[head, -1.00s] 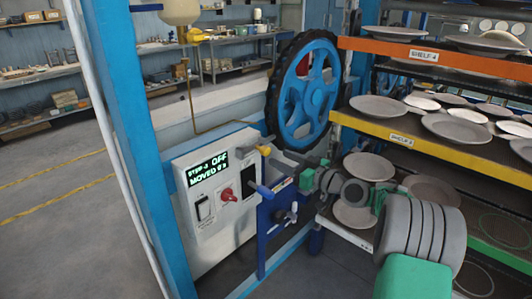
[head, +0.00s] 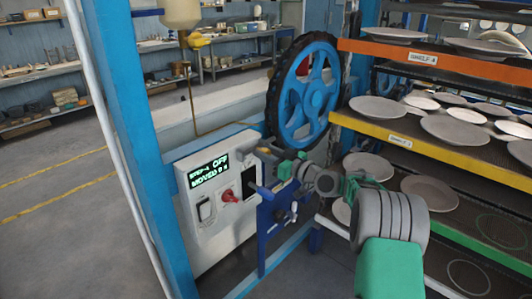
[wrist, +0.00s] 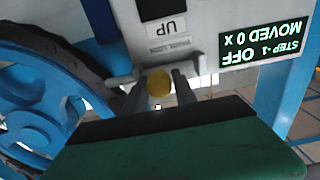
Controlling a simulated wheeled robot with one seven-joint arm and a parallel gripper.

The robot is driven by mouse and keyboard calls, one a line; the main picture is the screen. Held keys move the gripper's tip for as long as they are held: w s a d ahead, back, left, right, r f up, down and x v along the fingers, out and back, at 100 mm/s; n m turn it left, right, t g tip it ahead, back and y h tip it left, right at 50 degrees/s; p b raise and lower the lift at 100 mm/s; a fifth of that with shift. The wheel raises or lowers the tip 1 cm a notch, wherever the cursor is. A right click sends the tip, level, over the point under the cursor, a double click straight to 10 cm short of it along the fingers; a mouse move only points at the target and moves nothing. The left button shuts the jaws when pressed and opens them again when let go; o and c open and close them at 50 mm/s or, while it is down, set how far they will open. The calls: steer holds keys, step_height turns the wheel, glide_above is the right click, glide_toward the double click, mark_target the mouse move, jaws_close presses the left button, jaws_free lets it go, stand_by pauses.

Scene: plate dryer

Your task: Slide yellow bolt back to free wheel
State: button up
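The yellow round knob of the bolt (wrist: 158,83) shows in the wrist view between the two grey fingers of my gripper (wrist: 159,92). The fingers stand one on each side of it and look slightly apart from it, so the gripper appears open around the knob. A grey rod beside the knob (wrist: 122,79) points toward the wheel.
A white control box (head: 205,228) carries a display reading OFF, a red knob (head: 228,194) and a black switch. A blue post (head: 125,125) stands to its left. Shelves of plates with an orange edge (head: 440,61) and a yellow edge (head: 430,148) stand right, close to my arm.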

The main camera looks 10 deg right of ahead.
jaws_close()
stand_by(1.0)
